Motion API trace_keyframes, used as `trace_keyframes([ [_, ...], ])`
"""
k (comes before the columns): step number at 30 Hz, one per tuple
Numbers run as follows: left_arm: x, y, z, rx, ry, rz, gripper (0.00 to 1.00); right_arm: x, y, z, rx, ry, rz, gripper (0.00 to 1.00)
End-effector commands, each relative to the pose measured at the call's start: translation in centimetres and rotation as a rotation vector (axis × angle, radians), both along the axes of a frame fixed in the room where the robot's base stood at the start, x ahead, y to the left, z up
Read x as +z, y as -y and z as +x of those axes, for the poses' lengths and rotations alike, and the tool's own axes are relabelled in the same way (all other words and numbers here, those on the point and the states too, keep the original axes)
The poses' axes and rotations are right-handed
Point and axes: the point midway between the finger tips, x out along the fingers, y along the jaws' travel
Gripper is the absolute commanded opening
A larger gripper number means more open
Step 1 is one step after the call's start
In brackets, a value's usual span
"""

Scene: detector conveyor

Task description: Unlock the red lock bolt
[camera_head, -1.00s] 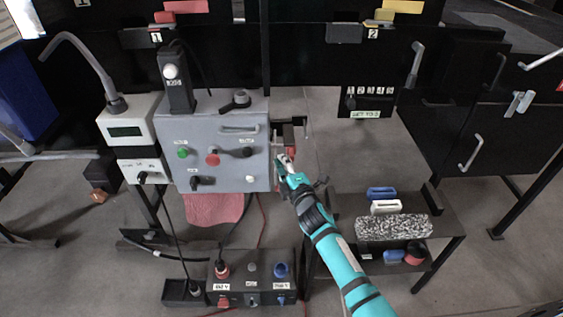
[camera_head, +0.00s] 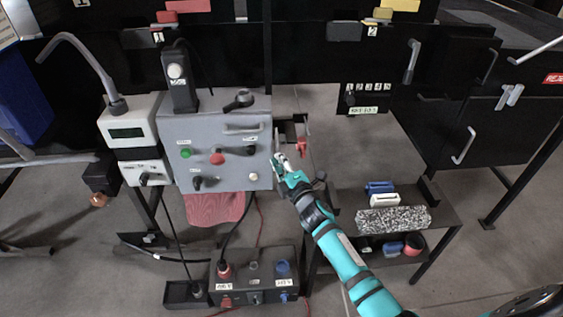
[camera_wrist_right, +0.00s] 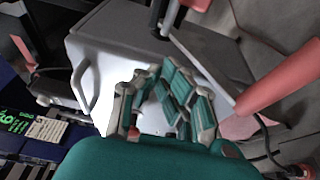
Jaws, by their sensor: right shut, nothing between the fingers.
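The red lock bolt (camera_head: 303,149) shows as a small red piece on the black bracket at the right side of the grey control box (camera_head: 166,137). My right gripper (camera_head: 277,159) is shut and empty by the box's right edge. Its tips are just left of the red bolt and a little below it, apart from it. In the right wrist view the gripper (camera_wrist_right: 155,82) is in front of the grey box. A large red bar (camera_wrist_right: 283,78) stands close at the right there, likely part of the bolt. My left gripper is not in view.
A low black shelf (camera_head: 448,213) with a speckled block (camera_head: 393,220) and blue and white pieces stands at the right. A socket box (camera_head: 254,276) with cables stands below. A number panel (camera_head: 366,99) hangs behind. Floor between panel and shelf is clear.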

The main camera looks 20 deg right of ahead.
Motion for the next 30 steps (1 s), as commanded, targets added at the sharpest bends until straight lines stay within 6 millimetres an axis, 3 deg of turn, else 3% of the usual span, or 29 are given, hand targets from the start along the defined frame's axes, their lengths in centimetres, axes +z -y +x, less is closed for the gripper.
trace_keyframes([
  [3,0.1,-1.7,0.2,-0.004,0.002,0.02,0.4,-0.3,0.2,-2.3,0.0,-0.005,-0.002,0.0],
  [6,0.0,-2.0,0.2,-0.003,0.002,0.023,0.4,-0.3,0.3,-4.1,0.0,-0.006,-0.002,0.0],
  [15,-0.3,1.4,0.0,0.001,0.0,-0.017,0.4,-0.2,0.5,-8.5,0.001,-0.003,-0.002,0.0],
  [30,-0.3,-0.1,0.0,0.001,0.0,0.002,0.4,-0.1,0.5,-9.3,0.001,-0.003,-0.001,0.0],
])
